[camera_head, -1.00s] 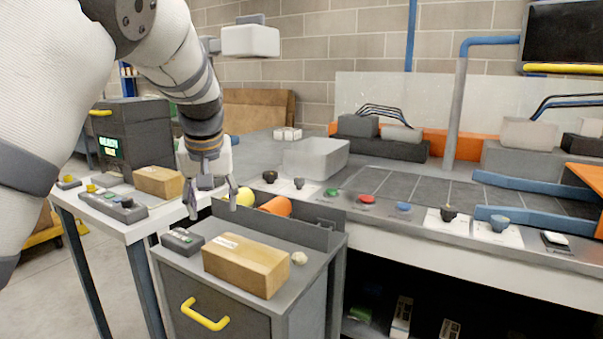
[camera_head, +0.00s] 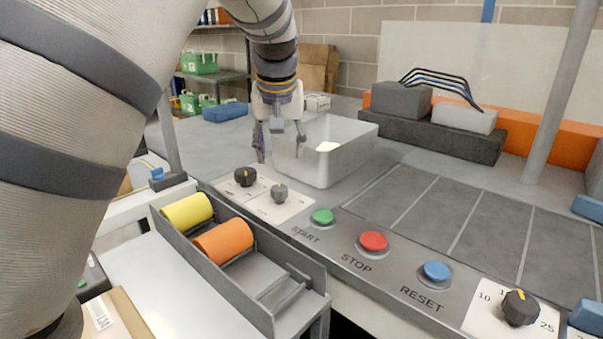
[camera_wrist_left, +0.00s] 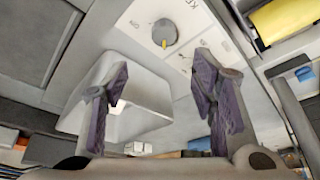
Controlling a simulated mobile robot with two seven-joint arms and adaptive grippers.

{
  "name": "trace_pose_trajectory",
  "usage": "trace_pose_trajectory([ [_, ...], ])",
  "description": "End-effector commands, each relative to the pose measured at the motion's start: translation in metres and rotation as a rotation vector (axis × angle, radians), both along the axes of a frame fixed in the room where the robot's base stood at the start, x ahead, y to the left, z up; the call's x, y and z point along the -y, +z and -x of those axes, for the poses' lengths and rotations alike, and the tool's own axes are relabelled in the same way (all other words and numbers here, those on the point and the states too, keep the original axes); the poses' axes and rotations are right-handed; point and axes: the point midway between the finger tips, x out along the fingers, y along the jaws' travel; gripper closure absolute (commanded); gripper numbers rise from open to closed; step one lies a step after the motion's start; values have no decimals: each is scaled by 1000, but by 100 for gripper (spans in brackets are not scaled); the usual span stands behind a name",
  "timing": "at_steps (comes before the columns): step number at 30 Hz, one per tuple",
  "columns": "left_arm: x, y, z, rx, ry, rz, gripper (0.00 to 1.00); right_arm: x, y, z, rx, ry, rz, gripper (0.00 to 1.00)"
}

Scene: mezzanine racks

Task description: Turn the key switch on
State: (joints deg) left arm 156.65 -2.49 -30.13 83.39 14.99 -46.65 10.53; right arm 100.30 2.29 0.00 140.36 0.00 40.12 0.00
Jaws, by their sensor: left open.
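The key switch (camera_head: 279,193) looks like a small grey knob on a white plate at the left end of the grey control ledge. In the left wrist view a round grey knob (camera_wrist_left: 165,32) with a yellow mark sits on a white plate beyond the fingertips. Lettering beside it is only partly readable, with "KE" and "ON". My left gripper (camera_head: 279,148) is open and empty, pointing down behind the knobs and beside the grey bin. Its fingers (camera_wrist_left: 163,80) stand apart in the wrist view, clear of the knob. My right gripper is not in view.
A dark knob (camera_head: 245,176) stands left of the grey one. The grey bin (camera_head: 345,165) is close to the gripper. Green (camera_head: 322,216), red (camera_head: 373,241) and blue (camera_head: 436,271) buttons line the ledge. Yellow (camera_head: 187,212) and orange (camera_head: 224,241) rolls lie in a tray in front.

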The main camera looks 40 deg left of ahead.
Motion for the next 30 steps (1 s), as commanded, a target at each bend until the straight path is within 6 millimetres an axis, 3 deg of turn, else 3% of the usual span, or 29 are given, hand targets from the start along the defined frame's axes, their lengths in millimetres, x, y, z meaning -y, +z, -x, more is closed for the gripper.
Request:
trace_pose_trajectory([
  [12,-23,-94,-27,-10,2,2,48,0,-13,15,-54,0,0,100],
  [17,-28,-108,-32,-6,0,1,48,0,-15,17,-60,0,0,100],
  [25,-29,-109,-33,-1,0,1,48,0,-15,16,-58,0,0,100],
  [26,-29,-109,-33,-1,0,0,50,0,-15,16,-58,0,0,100],
  [30,-29,-109,-33,-1,0,0,82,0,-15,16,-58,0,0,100],
])
